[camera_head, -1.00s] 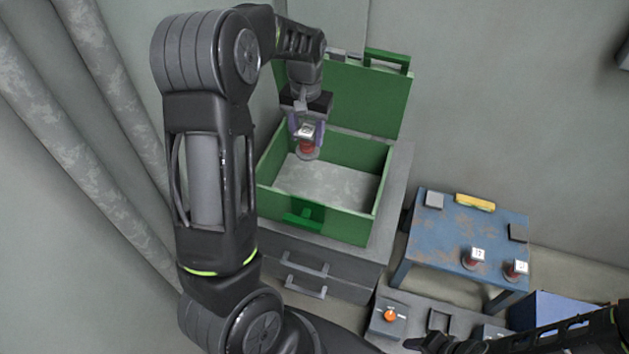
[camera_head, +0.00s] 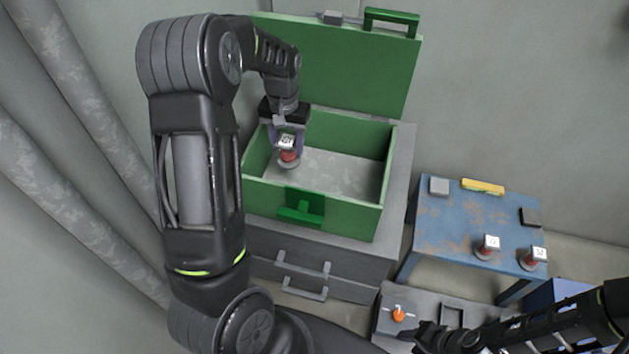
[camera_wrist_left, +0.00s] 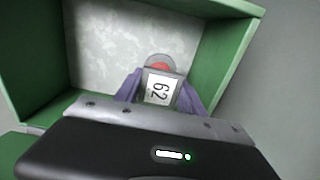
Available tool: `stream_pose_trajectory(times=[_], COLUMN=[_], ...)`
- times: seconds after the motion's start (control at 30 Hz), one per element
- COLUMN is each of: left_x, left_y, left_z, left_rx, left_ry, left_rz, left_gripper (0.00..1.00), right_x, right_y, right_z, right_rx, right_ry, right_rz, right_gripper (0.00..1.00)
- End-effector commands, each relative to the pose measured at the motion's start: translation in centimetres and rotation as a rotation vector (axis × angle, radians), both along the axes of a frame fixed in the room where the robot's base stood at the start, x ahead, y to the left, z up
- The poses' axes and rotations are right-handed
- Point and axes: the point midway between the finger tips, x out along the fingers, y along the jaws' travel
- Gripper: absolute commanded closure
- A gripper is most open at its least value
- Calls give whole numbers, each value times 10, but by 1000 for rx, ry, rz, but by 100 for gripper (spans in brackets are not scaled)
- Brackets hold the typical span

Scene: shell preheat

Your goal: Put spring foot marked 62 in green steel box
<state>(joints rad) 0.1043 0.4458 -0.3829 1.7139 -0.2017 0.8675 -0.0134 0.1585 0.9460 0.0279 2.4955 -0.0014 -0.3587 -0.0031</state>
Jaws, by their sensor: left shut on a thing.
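My left gripper (camera_head: 287,140) is shut on the spring foot marked 62 (camera_head: 288,157), a red piece with a grey round base and a white label on top. The foot is upright in the mouth of the open green steel box (camera_head: 330,207), toward its left side. In the left wrist view the label reads 62 on the foot (camera_wrist_left: 160,88) between the purple fingers, with the box's pale floor (camera_wrist_left: 120,40) behind it. I cannot tell whether its base touches the floor. My right gripper (camera_head: 432,338) is at the bottom right, its fingers too dark and small to read.
The green lid (camera_head: 340,70) stands open behind the box, on a grey drawer cabinet (camera_head: 330,262). A blue table (camera_head: 450,225) at right holds two other labelled spring feet (camera_head: 488,246), a yellow piece (camera_head: 482,186) and grey blocks. A grey panel has an orange knob (camera_head: 398,315).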

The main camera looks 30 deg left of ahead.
Motion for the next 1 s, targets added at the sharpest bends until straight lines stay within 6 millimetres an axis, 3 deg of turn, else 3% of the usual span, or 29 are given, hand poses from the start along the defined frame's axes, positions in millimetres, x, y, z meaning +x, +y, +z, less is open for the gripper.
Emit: stream_pose_trajectory(times=[0.33,0.73,1.0], left_x=[-1,0,0], left_y=[0,0,0], left_z=[-54,-62,-95], left_rx=[-1,0,0], left_ry=[3,0,2], left_rz=[-1,0,0], left_gripper=[100,100,100], right_x=[0,0,0], right_y=[0,0,0], right_z=[-4,-4,-6], right_rx=[0,0,0], right_ry=[0,0,0], right_rz=[0,0,0], right_gripper=[64,64,64])
